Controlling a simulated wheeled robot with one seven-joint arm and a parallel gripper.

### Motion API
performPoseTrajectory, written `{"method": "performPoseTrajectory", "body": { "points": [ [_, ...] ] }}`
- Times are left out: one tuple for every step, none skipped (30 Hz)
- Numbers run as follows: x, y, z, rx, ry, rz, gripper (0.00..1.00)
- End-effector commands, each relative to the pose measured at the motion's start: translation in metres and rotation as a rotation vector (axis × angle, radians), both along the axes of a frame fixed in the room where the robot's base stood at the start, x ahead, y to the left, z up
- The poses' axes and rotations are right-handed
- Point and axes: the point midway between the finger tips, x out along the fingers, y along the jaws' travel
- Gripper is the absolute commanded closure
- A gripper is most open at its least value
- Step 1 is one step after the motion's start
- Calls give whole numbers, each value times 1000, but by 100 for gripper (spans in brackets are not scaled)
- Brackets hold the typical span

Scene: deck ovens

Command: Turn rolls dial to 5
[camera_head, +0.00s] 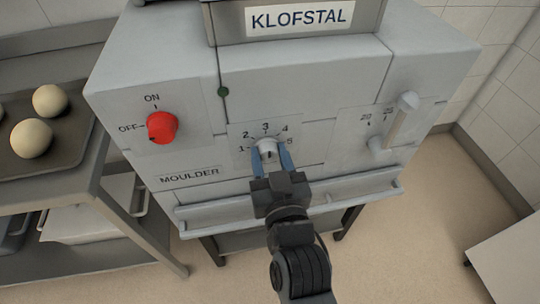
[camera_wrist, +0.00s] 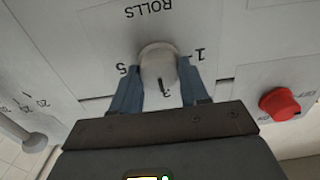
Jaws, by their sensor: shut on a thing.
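The rolls dial (camera_head: 266,148) is a pale grey round knob on the front of the moulder, with the numbers 1 to 5 in an arc around its upper side. My gripper (camera_head: 271,157) is shut on the dial, with one blue finger on each side of it. In the wrist view the dial (camera_wrist: 158,62) appears upside down, between the fingers (camera_wrist: 158,85), with the ROLLS label above it. There 5 is at the left, 1 at the right and 3 below. A small dark line shows near the 3; I cannot tell for sure where the pointer stands.
A red ON/OFF knob (camera_head: 162,127) is left of the dial. A grey lever (camera_head: 401,122) on a numbered scale is at the right. A rail (camera_head: 350,190) runs along the front below. A tray of dough balls (camera_head: 60,160) stands at the left.

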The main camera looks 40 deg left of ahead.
Motion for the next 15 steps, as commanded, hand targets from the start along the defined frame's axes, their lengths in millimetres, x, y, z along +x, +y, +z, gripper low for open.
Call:
{"method": "performPoseTrajectory", "body": {
  "points": [
    [0,0,0,3,3,0,86],
    [0,0,0,5,6,0,86],
    [0,0,0,9,11,0,86],
    [0,0,0,14,17,0,86],
    [0,0,0,20,24,0,86],
    [0,0,0,29,34,0,86],
    [1,0,0,37,43,-1,86],
    [1,0,0,45,55,-1,86],
    [1,0,1,60,71,-1,86],
    [1,-1,1,71,85,-1,86],
    [1,-1,1,84,100,-2,86],
    [1,-1,1,102,122,-2,86],
    [1,-1,1,117,139,-2,86],
    [2,-1,1,134,159,-2,86],
    [2,-1,1,157,186,-3,86]
  ]
}}
